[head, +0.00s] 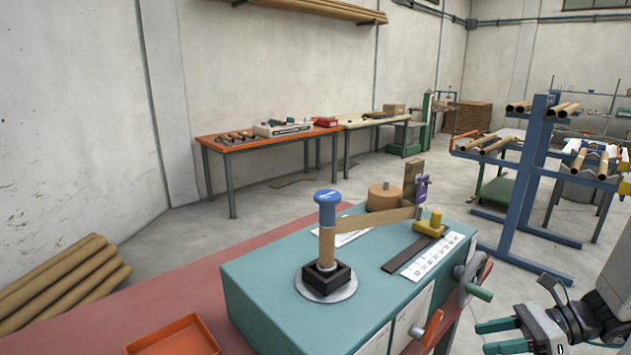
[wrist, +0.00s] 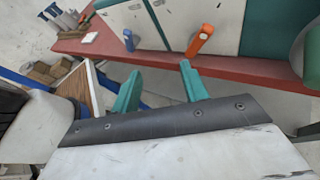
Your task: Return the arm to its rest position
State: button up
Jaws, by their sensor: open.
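My gripper (head: 497,337) is at the lower right of the head view, with its green fingers apart and nothing between them. In the wrist view the two green fingers (wrist: 158,84) are also spread and empty. The gripper is in front of and to the right of the teal winder machine (head: 262,268), apart from it. The winder carries an upright cardboard tube with a blue cap (head: 328,196) in a black square holder. A brown paper strip (head: 378,217) runs from the tube to the purple guide (head: 422,188).
An orange tray (head: 175,338) is on the red bench. A blue rack (head: 525,175) with tubes stands at the right. Open floor lies between.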

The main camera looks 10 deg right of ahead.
jog(key=s+a+r+n+g+h, duration=0.2)
jog(key=s+a+r+n+h, duration=0.3)
jog(key=n, duration=0.7)
jog(key=s+a+r+n+g+h, duration=0.1)
jog(key=s+a+r+n+h, duration=0.4)
jog(key=a+r+n, duration=0.5)
jog(key=r+n+h, duration=0.1)
jog(key=n+h, duration=0.1)
jog(key=shift+n+g+h, duration=0.4)
jog(key=shift+s+a+r, duration=0.1)
